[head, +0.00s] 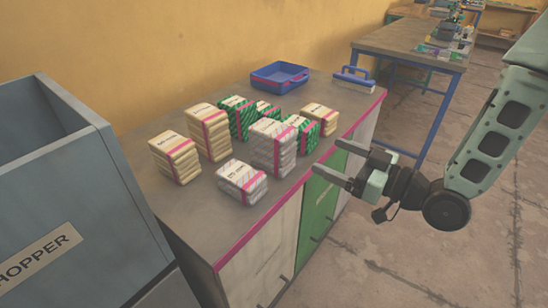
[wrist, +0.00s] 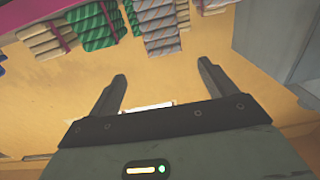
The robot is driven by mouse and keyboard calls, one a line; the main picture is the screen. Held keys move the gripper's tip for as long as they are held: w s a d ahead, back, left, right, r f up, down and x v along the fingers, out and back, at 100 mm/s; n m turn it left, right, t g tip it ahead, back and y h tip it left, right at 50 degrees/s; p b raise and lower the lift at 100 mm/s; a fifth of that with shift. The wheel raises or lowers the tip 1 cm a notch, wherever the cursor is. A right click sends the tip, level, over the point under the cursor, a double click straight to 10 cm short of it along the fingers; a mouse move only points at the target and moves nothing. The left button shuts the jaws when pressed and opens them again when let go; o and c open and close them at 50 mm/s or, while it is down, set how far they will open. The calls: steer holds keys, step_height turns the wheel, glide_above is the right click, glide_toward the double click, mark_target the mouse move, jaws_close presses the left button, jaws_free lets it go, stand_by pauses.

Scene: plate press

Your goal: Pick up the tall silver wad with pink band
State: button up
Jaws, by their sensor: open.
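The tall silver wad with pink band (head: 274,148) stands upright on the grey cabinet top, near its front edge, in the head view. A shorter silver wad with a pink band (head: 242,182) lies in front and left of it. My gripper (head: 332,160) is open and empty, out past the cabinet's front edge to the right of the tall silver wad, apart from it. In the wrist view, both fingers (wrist: 163,72) are spread with nothing between them. A silver wad (wrist: 160,26) shows at the top there; I cannot tell which one.
Green wads (head: 303,132) stand close behind and right of the tall silver wad. Cream wads (head: 208,133) stand to the left. A blue tray (head: 280,76) sits at the back. A grey hopper (head: 70,200) blocks the left. The cabinet top's (head: 203,225) front-left part is clear.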

mark_target(292, 140)
steer(key=x, duration=1)
steer(key=shift+a+b, duration=0.25)
steer(key=shift+b, duration=0.1)
steer(key=shift+p+x, duration=0.35)
steer(key=shift+x, duration=2.35)
steer(key=c, duration=1.1)
